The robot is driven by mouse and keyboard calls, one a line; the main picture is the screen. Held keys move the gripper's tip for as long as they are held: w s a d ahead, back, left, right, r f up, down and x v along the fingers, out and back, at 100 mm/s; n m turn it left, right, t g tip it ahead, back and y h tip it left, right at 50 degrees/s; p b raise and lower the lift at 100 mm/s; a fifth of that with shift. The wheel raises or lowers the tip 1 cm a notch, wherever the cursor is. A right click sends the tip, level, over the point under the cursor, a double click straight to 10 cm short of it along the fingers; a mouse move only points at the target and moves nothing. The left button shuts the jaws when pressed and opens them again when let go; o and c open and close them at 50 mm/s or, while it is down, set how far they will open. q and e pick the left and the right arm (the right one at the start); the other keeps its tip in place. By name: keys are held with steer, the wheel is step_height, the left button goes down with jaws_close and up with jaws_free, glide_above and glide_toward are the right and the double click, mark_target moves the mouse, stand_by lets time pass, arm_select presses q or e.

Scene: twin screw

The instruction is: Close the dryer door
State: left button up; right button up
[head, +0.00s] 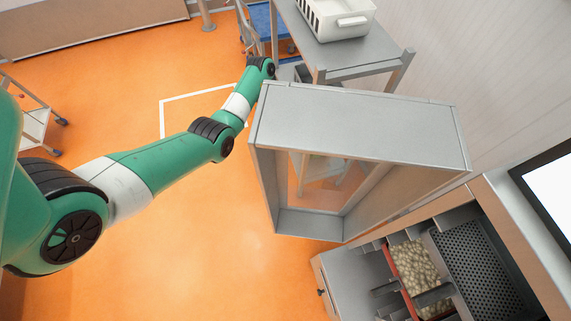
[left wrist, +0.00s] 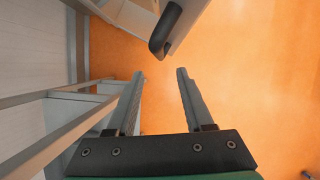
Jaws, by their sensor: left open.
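A large grey metal frame with a window, which looks like the dryer door (head: 360,125), stands open in the middle of the head view. My left arm reaches past its far left corner, and the left gripper is hidden there. In the left wrist view my left gripper (left wrist: 160,74) is open with nothing between its fingers. A black bar handle (left wrist: 166,30) on a pale grey panel edge is just beyond the fingertips, apart from them. My right gripper is in neither view.
A grey cabinet (head: 345,275) with a tray of pale granules (head: 415,268) and a perforated dark tray (head: 475,270) is at lower right. A metal table (head: 340,62) with a white basket (head: 335,18) stands behind the door.

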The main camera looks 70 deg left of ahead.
arm_select(q)
steer(key=shift+f, duration=0.1)
steer(key=b+x, duration=0.1)
steer(key=x, duration=1)
steer(key=shift+f+b, duration=0.2)
steer(key=shift+b, duration=0.1)
jaws_close()
stand_by(0.9)
